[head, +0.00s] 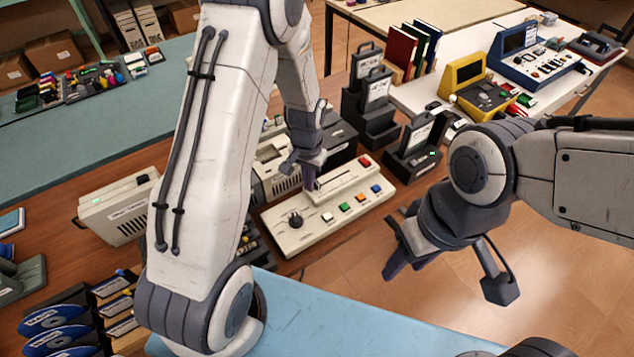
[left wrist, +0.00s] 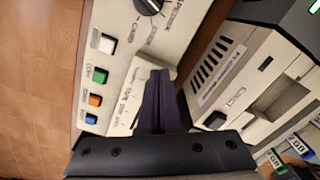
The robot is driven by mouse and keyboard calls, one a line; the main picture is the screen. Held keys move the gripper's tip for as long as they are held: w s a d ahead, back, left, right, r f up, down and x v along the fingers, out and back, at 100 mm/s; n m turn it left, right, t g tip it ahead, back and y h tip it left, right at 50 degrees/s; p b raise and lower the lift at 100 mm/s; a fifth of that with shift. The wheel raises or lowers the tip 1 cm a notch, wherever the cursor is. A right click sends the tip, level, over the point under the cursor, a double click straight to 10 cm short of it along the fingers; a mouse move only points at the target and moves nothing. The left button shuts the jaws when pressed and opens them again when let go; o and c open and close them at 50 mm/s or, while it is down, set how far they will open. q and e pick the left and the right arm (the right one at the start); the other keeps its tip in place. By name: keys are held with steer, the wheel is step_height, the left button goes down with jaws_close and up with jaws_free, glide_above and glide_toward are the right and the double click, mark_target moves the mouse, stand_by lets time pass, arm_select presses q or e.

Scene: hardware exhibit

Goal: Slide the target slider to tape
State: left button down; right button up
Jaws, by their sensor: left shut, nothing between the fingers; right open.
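A cream control panel (head: 290,240) lies on the brown table, with a black knob (head: 295,220), a row of coloured buttons and a raised label strip (head: 350,180). The knob (left wrist: 148,4) and the strip (left wrist: 122,105) also show in the left wrist view. My left gripper (head: 309,184) is shut and empty, with its dark fingertips at the strip's left end. I cannot tell whether they touch the panel. No slider handle can be made out; the fingers may hide it. My right gripper (head: 397,262) is open and empty, to the right of the panel over the floor.
A cream device with a vent (left wrist: 205,85) stands close beside the panel. Black holders (head: 370,125) stand behind it. A yellow device (head: 472,88) and a blue one (head: 535,50) sit on a white table. The floor to the right is clear.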

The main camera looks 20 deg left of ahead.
mark_target(318, 181)
arm_select(q)
steer(key=shift+f, duration=0.35)
steer(key=shift+w+d, duration=0.55)
steer(key=shift+w, duration=0.15)
steer(key=shift+w+d, duration=0.5)
steer(key=shift+w, duration=0.2)
stand_by(0.7)
steer(key=shift+s+a, duration=0.15)
steer(key=shift+s, duration=0.1)
steer(key=shift+r, duration=0.15)
step_height(318, 181, up, 7)
steer(key=p, duration=0.6)
stand_by(0.3)
